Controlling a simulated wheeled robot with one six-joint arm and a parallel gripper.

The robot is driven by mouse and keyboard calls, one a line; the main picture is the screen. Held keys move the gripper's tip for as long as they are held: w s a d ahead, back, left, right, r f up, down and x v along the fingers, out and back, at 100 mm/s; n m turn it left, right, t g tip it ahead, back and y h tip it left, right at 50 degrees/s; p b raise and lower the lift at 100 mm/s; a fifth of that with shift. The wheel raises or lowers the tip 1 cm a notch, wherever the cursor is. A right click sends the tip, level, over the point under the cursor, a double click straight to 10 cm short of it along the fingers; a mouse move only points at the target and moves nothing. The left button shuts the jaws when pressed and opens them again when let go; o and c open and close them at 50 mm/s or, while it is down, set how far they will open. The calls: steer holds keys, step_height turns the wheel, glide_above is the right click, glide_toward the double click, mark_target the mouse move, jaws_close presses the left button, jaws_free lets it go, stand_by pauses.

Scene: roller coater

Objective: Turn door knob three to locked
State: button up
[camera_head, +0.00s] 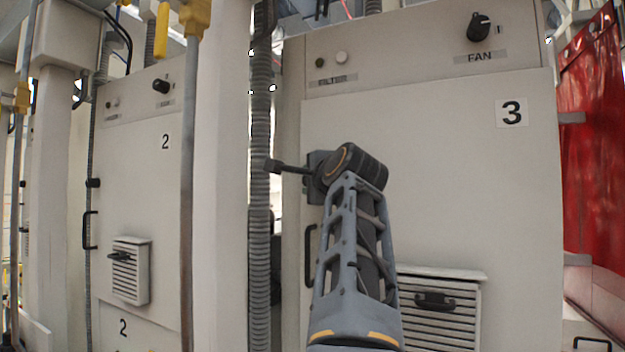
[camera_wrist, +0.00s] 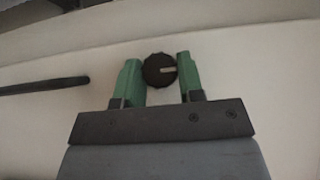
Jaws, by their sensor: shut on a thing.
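Door knob three is a round black knob (camera_wrist: 157,71) with a pale pointer line, seen in the wrist view. The line lies nearly horizontal there and points right. My gripper (camera_wrist: 160,66) has its two green fingers on either side of the knob, shut on it. In the head view my arm's wrist covers the knob and my fingers at the left edge of the panel door marked 3 (camera_head: 430,170). The number label (camera_head: 512,113) sits at that door's upper right.
A black handle (camera_head: 310,255) is on door 3's left edge; a dark bar (camera_wrist: 45,86) shows left in the wrist view. Above are the FAN knob (camera_head: 479,27) and a FILTER label (camera_head: 331,80). A grey ribbed hose (camera_head: 260,230) runs left of the door. A louvred vent (camera_head: 440,315) juts out below.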

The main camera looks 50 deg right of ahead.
steer(key=o, duration=0.9)
steer(key=b+v, duration=0.3)
steer(key=v, duration=1)
steer(key=shift+s+a+b, duration=0.2)
steer(key=shift+s+b, duration=0.15)
steer(key=shift+b, duration=0.05)
